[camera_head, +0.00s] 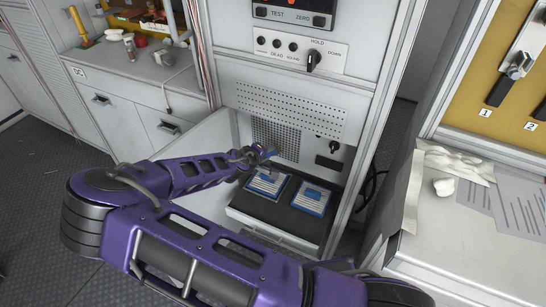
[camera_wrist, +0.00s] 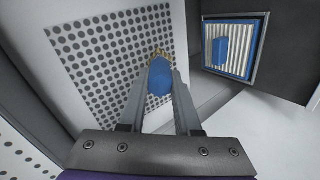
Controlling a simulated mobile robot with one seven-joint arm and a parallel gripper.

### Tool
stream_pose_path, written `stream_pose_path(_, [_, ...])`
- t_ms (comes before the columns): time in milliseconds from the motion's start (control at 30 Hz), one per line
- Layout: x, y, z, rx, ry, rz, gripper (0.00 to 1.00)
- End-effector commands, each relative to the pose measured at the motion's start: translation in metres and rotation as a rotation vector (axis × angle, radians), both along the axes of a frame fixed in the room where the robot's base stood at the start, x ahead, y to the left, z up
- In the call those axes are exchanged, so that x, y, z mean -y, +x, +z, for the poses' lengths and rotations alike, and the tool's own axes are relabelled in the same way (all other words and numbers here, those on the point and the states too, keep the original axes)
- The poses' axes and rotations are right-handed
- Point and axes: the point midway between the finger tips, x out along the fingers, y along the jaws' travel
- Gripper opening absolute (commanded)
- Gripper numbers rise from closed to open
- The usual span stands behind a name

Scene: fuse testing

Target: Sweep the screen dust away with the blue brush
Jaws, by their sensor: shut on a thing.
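My gripper (camera_head: 262,157) reaches into the open cabinet bay; in the wrist view its fingers (camera_wrist: 163,70) are closed around the blue brush (camera_wrist: 160,82). The brush's yellow bristles point away from me, toward the perforated screen (camera_wrist: 110,50). I cannot tell whether the bristles touch it. In the head view a bit of blue from the brush (camera_head: 270,153) shows at my gripper's tip, in front of the screen (camera_head: 277,137) on the bay's back wall. No dust can be made out on the screen at this size.
Below my gripper a black tray (camera_head: 285,222) holds two blue-framed pleated filters, one at left (camera_head: 268,187) and one at right (camera_head: 313,199). The left bay wall and right cabinet post (camera_head: 362,150) stand close. A workbench (camera_head: 450,250) lies at right.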

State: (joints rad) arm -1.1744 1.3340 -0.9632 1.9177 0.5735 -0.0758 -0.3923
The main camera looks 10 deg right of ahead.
Motion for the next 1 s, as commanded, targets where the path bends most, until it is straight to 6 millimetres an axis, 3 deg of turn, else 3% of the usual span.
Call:
stream_pose_path(700, [-0.040, 0.027, 0.001, 0.007, -0.001, 0.003, 0.00])
stream_pose_path(1000, [-0.043, 0.027, 0.011, 0.005, -0.001, 0.002, 0.00])
